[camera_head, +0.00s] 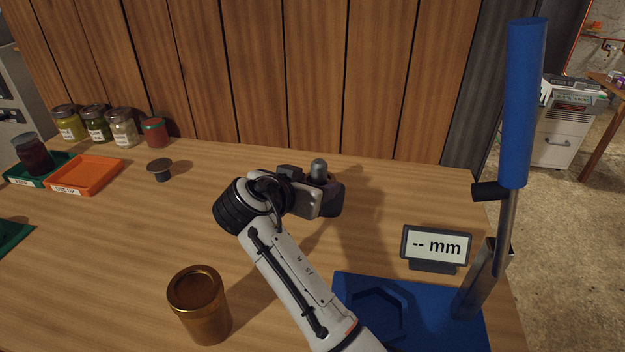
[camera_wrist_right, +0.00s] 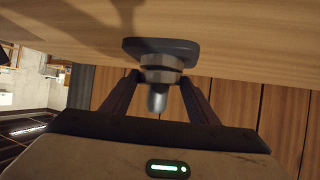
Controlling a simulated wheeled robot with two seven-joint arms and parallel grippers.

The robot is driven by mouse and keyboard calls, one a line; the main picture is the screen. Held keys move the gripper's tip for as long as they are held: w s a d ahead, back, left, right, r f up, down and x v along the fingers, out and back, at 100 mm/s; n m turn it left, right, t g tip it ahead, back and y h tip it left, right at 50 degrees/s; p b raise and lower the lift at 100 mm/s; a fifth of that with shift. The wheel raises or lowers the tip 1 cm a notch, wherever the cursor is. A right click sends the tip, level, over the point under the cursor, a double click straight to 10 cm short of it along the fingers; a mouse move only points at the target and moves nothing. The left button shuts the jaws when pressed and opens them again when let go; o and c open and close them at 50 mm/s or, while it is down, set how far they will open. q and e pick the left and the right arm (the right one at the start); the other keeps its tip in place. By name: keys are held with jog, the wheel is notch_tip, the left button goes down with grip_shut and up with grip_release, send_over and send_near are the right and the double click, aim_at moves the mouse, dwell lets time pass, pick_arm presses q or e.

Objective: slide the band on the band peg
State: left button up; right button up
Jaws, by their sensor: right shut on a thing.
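The band peg (camera_head: 319,167) is a grey round-tipped post on a dark base, at the middle back of the table. In the right wrist view its tip (camera_wrist_right: 157,103) points down the picture, with the dark base (camera_wrist_right: 160,47) above it. A silvery band (camera_wrist_right: 162,62) appears to be around the peg, close to the base; whether it touches the base I cannot tell. My right gripper (camera_wrist_right: 160,85) has a finger on either side and is shut on the band. In the head view the gripper (camera_head: 310,195) largely hides the band. My left gripper is out of view.
A copper-coloured jar (camera_head: 200,305) stands front left of my right arm. A blue stand (camera_head: 460,310) and a "-- mm" display (camera_head: 436,245) are at the right. An orange tray (camera_head: 92,172), a small dark round-topped stand (camera_head: 160,166) and several jars are back left. A wooden wall stands behind.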

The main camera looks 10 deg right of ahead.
jog(key=shift+r, duration=0.15)
jog(key=shift+f+b, duration=0.3)
jog(key=shift+f, duration=0.3)
